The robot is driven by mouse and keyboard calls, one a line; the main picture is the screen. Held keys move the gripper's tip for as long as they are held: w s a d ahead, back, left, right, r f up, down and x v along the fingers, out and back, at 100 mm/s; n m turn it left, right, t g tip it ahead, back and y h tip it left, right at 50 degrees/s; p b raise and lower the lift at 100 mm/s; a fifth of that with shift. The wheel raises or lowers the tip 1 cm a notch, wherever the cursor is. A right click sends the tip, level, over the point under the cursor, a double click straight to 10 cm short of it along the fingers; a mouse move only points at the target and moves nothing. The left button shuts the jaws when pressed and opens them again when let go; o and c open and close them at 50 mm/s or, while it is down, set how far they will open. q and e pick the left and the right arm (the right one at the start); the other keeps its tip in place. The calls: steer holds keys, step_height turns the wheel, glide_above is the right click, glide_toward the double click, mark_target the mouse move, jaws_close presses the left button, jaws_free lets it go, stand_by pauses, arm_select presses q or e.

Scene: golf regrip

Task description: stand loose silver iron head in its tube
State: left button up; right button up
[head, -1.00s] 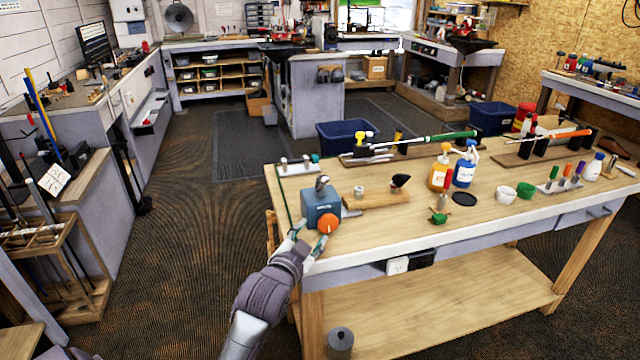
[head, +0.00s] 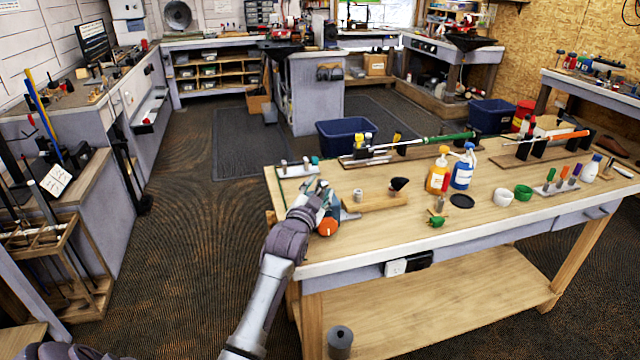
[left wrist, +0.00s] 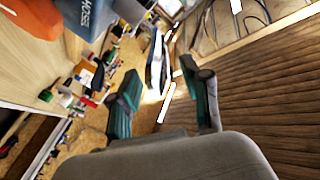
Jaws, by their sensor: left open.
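A small white stand with short silver upright pieces (head: 297,170) is behind the gripper at the bench's back left corner. Which tube belongs to the head I cannot tell. My right gripper is out of view.
A wooden block (head: 375,202) with a dark piece on it lies right of the gripper. An orange bottle (head: 437,178) and a blue bottle (head: 462,172) stand mid-bench. A club with a green grip (head: 450,137) lies along the back.

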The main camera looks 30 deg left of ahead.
arm_select(q)
steer(key=shift+x, duration=1.4)
steer(key=shift+c, duration=0.4)
steer(key=shift+f, duration=0.1)
jaws_close()
